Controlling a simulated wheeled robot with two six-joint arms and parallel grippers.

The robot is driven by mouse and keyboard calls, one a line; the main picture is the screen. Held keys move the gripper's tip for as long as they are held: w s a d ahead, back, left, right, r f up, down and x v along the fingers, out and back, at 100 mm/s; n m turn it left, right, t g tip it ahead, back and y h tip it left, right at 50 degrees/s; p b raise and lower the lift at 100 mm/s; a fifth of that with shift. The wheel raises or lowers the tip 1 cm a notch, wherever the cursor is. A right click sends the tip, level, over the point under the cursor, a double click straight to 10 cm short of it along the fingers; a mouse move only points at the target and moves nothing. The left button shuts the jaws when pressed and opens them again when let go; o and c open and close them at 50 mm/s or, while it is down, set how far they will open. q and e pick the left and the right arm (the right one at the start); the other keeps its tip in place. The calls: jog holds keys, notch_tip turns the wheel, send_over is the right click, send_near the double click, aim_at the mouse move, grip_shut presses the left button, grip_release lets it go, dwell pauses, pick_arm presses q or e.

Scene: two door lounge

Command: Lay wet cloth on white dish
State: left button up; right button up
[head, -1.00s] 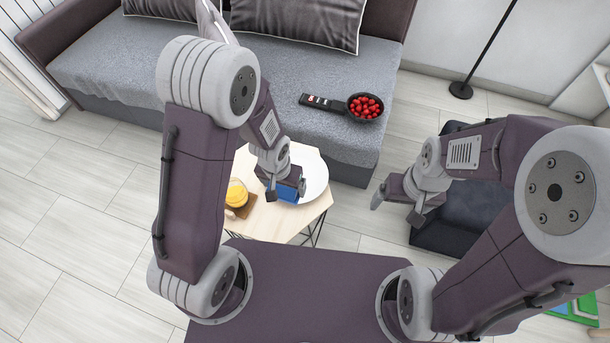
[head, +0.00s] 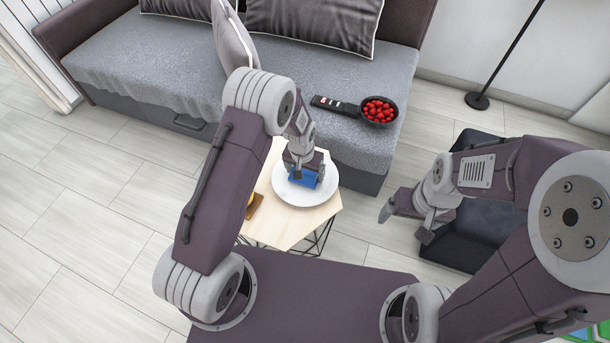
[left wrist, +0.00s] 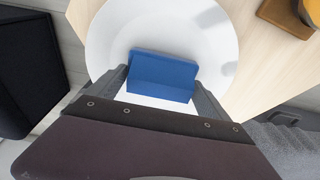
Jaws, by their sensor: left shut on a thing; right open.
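The wet cloth (head: 304,178) is a blue folded block. It also shows in the left wrist view (left wrist: 162,76). My left gripper (head: 306,173) is shut on the cloth, with one finger on each side of it. The white dish (head: 288,193) lies on a small wooden table, and the cloth is over its middle. In the left wrist view the dish (left wrist: 105,40) spreads around the cloth. I cannot tell whether the cloth touches the dish. My right gripper (head: 402,222) is open and empty, right of the table.
The light wooden table (head: 280,225) has a yellow item (head: 251,199) on a brown coaster, partly hidden by my left arm. Behind is a grey sofa (head: 190,80) with a remote (head: 335,105) and a bowl of red fruit (head: 379,110). A dark seat (head: 470,225) stands at right.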

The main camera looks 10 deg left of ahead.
pick_arm(q)
jog(key=shift+f, duration=0.55)
jog(key=shift+r, duration=0.15)
pick_arm(e)
jog(key=shift+f, duration=0.2)
pick_arm(q)
jog(key=o, duration=0.9)
